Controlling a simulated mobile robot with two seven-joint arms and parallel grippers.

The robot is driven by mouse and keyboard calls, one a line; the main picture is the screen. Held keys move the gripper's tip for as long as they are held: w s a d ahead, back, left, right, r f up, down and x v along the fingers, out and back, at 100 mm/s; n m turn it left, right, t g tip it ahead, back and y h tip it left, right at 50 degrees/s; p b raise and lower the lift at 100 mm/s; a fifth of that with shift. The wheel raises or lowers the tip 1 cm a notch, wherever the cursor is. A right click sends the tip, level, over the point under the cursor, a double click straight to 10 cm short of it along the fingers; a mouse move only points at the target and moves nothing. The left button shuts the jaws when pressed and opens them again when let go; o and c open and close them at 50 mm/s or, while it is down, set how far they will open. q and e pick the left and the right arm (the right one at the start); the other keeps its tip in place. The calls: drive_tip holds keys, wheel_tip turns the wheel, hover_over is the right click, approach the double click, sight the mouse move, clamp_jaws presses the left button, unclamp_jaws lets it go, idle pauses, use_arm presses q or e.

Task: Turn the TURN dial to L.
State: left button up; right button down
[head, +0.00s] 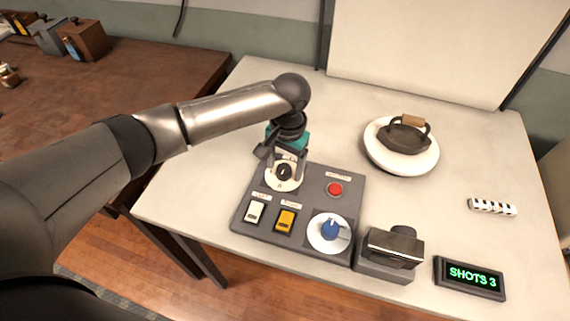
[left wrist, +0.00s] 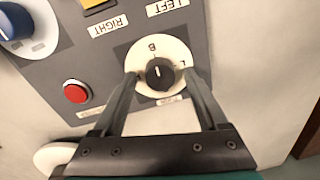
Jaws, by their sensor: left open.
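The dial is a black knob (left wrist: 160,74) on a round white plate (left wrist: 176,50) marked with the letters B and L. A light mark on the knob seems to point roughly towards B; its exact angle is hard to tell. In the head view the knob (head: 284,172) is at the back left of the grey panel. My left gripper (left wrist: 161,78) is open, with one finger on each side of the knob. I cannot tell whether the fingers touch it. It comes down from above in the head view (head: 287,173). My right gripper is not in view.
The grey panel (head: 311,187) also has a red button (head: 334,189), a white switch (head: 255,212), a yellow switch (head: 285,221) and a blue dial (head: 330,230). A dark box (head: 390,252) and a SHOTS 3 display (head: 470,278) stand to the right.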

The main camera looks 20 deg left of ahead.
use_arm(q)
clamp_jaws()
idle(0.5)
